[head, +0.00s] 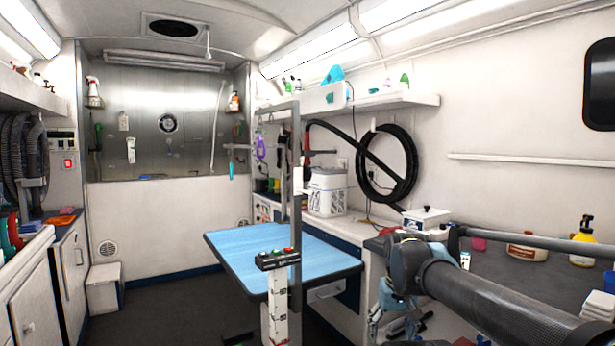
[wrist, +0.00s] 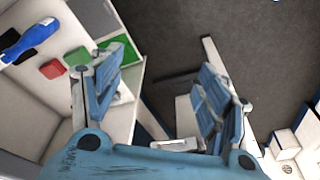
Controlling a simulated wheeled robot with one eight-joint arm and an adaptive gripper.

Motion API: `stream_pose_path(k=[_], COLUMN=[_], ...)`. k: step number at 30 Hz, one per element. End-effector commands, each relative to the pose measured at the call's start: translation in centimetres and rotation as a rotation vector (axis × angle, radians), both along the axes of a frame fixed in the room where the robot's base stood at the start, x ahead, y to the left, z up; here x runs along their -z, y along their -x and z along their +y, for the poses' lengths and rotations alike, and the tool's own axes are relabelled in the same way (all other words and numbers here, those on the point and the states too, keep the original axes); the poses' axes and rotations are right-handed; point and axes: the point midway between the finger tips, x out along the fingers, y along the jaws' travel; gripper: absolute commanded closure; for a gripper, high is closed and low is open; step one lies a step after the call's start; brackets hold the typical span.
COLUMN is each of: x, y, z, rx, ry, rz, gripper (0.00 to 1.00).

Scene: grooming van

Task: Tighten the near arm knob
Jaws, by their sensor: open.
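The grooming table (head: 265,250) has a blue top and stands in the middle of the van. A grey upright post (head: 296,200) rises at its near right side. I cannot clearly make out the near arm knob in either view. My gripper (wrist: 160,92) is open and empty in the wrist view, its two blue fingers well apart. In the head view my gripper (head: 388,308) hangs low to the right of the table, apart from the post.
The right counter (head: 520,275) holds bottles. A blue-handled tool (wrist: 28,42) and small red (wrist: 52,68) and green blocks (wrist: 78,57) lie at the left in the wrist view. Dark floor is clear left of the table.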

Motion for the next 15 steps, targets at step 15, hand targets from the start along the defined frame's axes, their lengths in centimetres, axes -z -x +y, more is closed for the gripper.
stream_pose_path(k=[15], x=[-27.8], y=[-18.2], z=[7.1], rx=[0.429], ry=[-0.275], rz=[-0.112], gripper=[0.27])
